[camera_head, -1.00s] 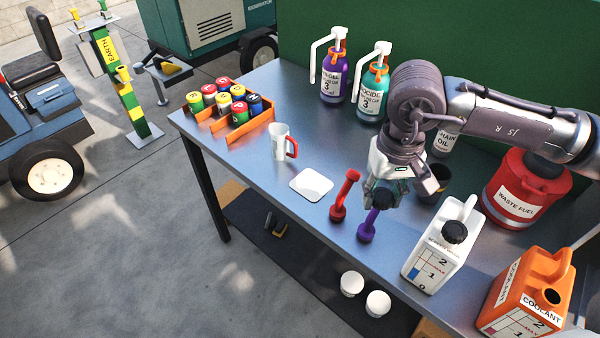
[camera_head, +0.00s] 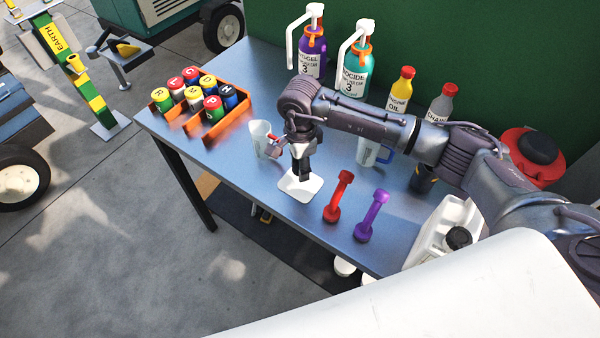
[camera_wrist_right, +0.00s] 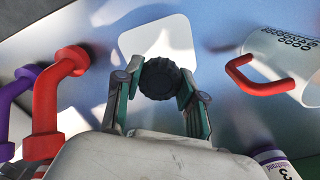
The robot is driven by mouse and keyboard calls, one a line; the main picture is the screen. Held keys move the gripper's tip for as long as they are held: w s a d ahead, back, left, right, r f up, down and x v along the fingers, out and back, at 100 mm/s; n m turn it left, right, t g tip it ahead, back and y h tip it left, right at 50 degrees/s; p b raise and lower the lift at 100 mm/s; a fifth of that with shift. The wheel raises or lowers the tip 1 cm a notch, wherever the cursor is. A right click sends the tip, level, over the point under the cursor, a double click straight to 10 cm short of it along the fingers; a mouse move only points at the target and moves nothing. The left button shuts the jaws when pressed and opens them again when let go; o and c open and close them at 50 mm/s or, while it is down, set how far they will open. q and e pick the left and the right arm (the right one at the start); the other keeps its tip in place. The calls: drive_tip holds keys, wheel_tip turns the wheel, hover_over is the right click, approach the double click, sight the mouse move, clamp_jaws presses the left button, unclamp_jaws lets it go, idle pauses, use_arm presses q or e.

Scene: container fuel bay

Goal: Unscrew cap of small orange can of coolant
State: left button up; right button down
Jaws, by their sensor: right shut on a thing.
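My right gripper (camera_head: 302,170) is over the white square pad (camera_head: 308,189) on the bench. In the right wrist view the gripper (camera_wrist_right: 160,90) is shut on a round black ribbed cap (camera_wrist_right: 160,77), one finger on each side. The pad (camera_wrist_right: 158,38) shows behind the cap. I cannot tell whether the cap touches the pad. The orange coolant can is not in view now; a large white shape covers the lower right of the head view. My left gripper is not in view.
A red funnel-like tool (camera_head: 340,192) and a purple one (camera_head: 373,214) stand to the right. A white jug with a black cap (camera_head: 459,238) is further right.

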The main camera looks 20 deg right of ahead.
wheel_tip(320, 180, down, 2)
drive_tip(key=shift+s+f+p, duration=0.1)
drive_tip(key=shift+s+p, duration=0.05)
drive_tip(key=shift+p, duration=0.25)
wheel_tip(320, 180, down, 2)
drive_tip(key=shift+f, duration=0.3)
drive_tip(key=c, duration=0.7)
unclamp_jaws()
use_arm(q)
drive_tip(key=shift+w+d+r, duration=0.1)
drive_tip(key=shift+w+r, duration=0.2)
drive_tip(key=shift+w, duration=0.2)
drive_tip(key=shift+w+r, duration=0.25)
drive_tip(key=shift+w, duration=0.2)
